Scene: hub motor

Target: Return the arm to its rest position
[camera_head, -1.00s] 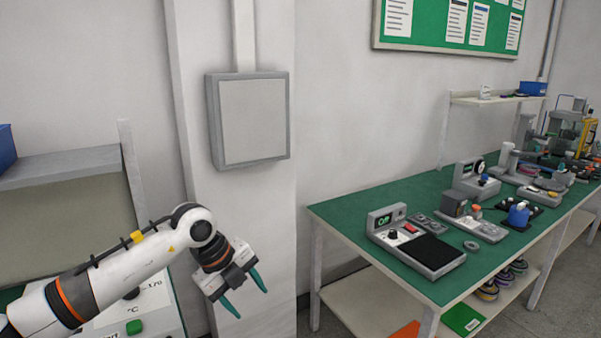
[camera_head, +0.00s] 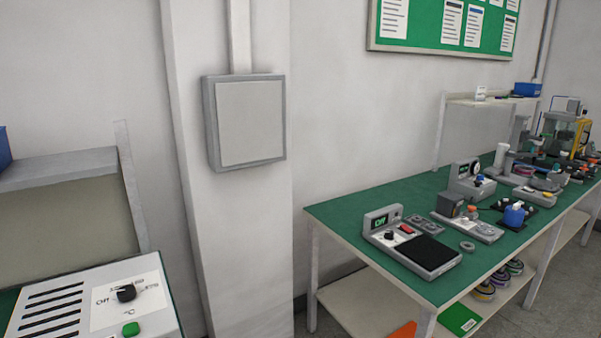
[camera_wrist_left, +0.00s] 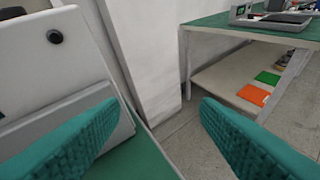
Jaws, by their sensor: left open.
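My left gripper (camera_wrist_left: 160,135) shows in the left wrist view as two teal ribbed fingers, spread wide apart with nothing between them. The left arm is out of the head view. Below and beyond the fingers are a green bench top (camera_wrist_left: 145,160), the floor and the base of a wall pillar. My right gripper is in neither view.
A grey device with a knob and green button (camera_head: 131,329) stands at lower left. A pillar with a grey wall box (camera_head: 250,122) rises in the middle. A green-topped workbench (camera_head: 345,213) with instruments stands at right. Bare floor (camera_wrist_left: 185,135) lies between.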

